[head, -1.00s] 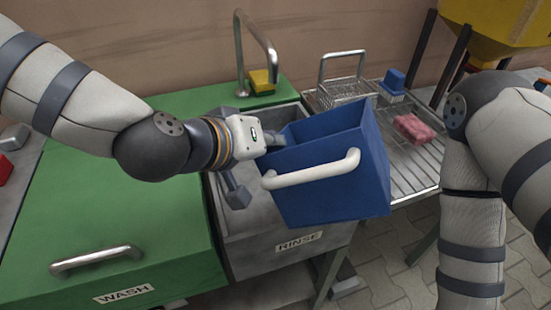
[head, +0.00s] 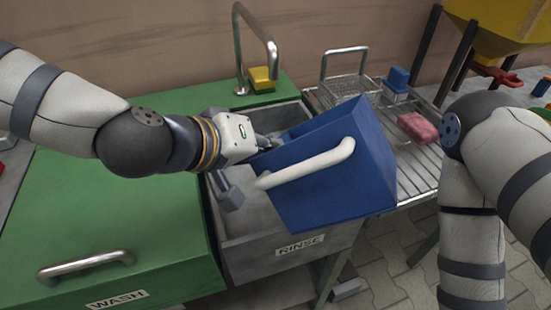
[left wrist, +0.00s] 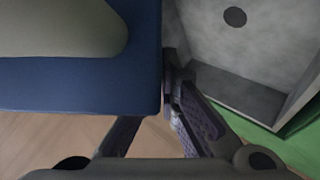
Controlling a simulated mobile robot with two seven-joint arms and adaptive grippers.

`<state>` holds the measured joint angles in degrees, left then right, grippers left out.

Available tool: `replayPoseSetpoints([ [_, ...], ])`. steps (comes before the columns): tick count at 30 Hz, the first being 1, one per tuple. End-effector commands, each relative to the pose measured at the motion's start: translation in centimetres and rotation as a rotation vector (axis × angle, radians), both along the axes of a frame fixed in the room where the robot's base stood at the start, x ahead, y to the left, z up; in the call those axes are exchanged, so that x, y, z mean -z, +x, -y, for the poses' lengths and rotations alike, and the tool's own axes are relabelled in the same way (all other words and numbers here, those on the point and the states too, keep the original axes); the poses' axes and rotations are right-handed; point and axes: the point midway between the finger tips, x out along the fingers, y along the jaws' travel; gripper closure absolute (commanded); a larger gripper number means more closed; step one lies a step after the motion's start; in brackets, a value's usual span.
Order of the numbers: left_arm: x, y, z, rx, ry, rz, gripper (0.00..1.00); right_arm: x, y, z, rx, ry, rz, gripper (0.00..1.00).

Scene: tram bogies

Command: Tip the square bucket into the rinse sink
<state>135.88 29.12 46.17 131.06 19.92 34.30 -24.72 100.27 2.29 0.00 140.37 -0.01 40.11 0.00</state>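The square bucket (head: 335,180) is blue with a pale handle (head: 305,165) on its front side. It hangs tilted at the right part of the rinse sink (head: 250,235), its open top leaning left toward the basin. My left gripper (head: 268,142) is shut on the bucket's left rim. In the left wrist view, the blue bucket wall (left wrist: 80,85) meets the fingers (left wrist: 168,100), and the grey sink floor with a round drain (left wrist: 235,17) lies beyond. The bucket's inside is mostly hidden. My right arm shows at the right; its gripper is out of view.
A green wash lid (head: 120,215) with a metal handle is left of the sink. A curved tap (head: 258,30) and yellow sponge (head: 262,78) stand behind.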

Motion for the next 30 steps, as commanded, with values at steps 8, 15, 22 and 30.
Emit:
replayPoseSetpoints([
  [8,0.12,0.12,-0.07,-0.001,-0.027,-0.026,1.0,0.43,-0.46,0.0,0.0,0.0,-0.016,0.6],
  [15,0.19,0.15,-0.08,0.0,-0.049,-0.052,1.0,0.71,-0.74,0.0,0.0,0.0,-0.027,0.6],
  [22,0.0,0.2,-0.13,-0.001,-0.07,-0.072,1.0,0.87,-0.91,0.0,0.0,0.0,-0.033,0.6],
  [30,-0.01,0.21,-0.15,-0.001,-0.094,-0.1,1.0,1.11,-1.15,0.01,0.0,0.0,-0.041,0.6],
])
